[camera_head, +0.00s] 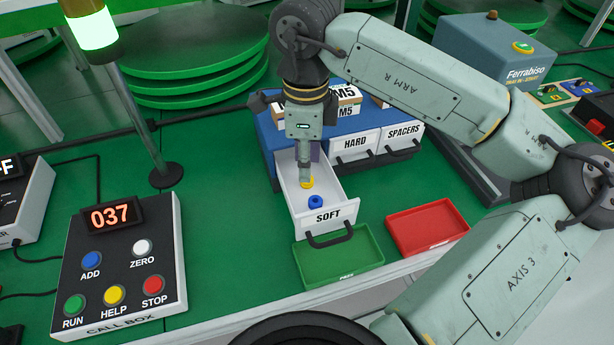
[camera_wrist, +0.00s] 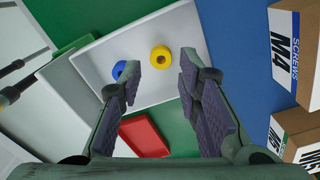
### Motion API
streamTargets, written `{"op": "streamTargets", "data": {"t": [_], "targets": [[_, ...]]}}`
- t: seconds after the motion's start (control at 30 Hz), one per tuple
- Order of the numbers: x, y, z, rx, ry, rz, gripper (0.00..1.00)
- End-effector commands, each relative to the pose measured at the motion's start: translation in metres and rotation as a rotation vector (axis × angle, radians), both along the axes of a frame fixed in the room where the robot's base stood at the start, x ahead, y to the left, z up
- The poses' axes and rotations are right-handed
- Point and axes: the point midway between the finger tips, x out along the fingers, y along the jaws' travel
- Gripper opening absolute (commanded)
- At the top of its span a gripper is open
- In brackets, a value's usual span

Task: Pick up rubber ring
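My gripper (camera_head: 304,174) points down into the drawer over the yellow ring. In the wrist view the fingers stand wide apart with nothing between them. The yellow ring (camera_wrist: 161,58) shows whole in the gap beyond the fingertips. I cannot tell the exact height of the fingertips above the yellow ring.
Shut drawers HARD (camera_head: 356,143) and SPACERS (camera_head: 404,132) are beside the open one. Boxes of screws (camera_wrist: 298,50) stand on the blue cabinet. A green tray (camera_head: 340,262) and a red tray (camera_head: 428,226) lie in front. A call box (camera_head: 120,262) stands left.

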Motion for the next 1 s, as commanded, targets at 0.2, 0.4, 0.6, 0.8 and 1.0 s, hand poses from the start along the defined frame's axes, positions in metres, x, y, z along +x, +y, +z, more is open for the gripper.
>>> {"op": "streamTargets", "data": {"t": [0.2, 0.4, 0.6, 0.8, 1.0], "targets": [[0.000, -0.001, -0.030, 0.002, 0.004, 0.001, 0.31], [0.000, -0.001, -0.039, 0.001, 0.000, 0.001, 0.31], [0.000, -0.001, -0.039, 0.001, 0.000, 0.001, 0.26], [0.000, -0.001, -0.039, 0.000, 0.000, 0.001, 0.13], [0.000, -0.001, -0.039, 0.001, 0.000, 0.001, 0.10]]}}
